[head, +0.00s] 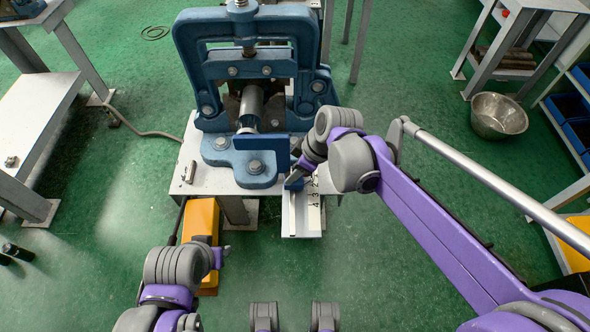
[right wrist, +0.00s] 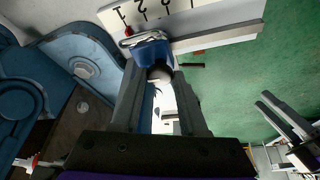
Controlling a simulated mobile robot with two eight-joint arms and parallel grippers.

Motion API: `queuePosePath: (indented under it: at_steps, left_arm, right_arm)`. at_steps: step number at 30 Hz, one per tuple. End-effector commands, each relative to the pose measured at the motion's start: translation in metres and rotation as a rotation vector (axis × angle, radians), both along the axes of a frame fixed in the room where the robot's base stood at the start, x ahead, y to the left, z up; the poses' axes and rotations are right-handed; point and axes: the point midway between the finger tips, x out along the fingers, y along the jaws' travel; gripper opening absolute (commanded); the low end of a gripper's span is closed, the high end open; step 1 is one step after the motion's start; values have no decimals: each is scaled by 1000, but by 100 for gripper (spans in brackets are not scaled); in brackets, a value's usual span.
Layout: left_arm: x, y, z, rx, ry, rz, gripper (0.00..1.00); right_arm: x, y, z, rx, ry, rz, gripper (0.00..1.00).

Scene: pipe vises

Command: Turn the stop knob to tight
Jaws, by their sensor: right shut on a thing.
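The blue stop block (head: 293,185) sits on the white numbered scale rail (head: 303,212) at the front right of the blue pipe vise (head: 250,75). In the right wrist view the stop block (right wrist: 150,50) is at the 1 end of the scale, with the dark round stop knob (right wrist: 160,74) at its near side. My right gripper (right wrist: 160,78) is shut on the knob, one finger on each side. In the head view the right gripper (head: 298,174) mostly hides the knob. My left gripper (head: 221,252) is low at the left, away from the vise; its fingers are unclear.
A grey pipe (head: 251,104) lies in the vise. A yellow box-like part (head: 203,222) is under the table's front left. A metal bowl (head: 499,115) stands on the green floor at the right. Benches stand at both sides; the floor in front is mostly clear.

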Motion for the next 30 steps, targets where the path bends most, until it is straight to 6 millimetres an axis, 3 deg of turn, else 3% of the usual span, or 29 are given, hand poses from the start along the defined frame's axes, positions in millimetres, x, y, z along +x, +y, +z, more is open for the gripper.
queuePosePath:
  at_steps: [14,30]
  left_arm:
    - [0,0,7,0,-2,0,42]
    - [1,0,27,0,-9,0,42]
  right_arm:
    - [-1,1,1,-2,-1,-132,0]
    - [-5,5,2,-2,-2,-617,0]
